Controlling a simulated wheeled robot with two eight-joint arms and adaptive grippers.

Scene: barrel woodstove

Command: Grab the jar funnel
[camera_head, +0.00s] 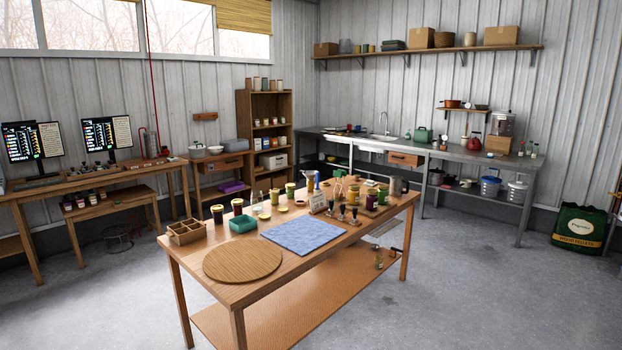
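Small dark-topped items (342,212) stand in a row near a small white sign (318,202). Neither of my grippers is in view.
A round wooden board (243,262) and a blue cloth (303,236) lie at the table's near side. A teal tray (243,224) and a divided wooden box (186,232) sit behind. A metal sink counter (460,153) lines the back wall.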

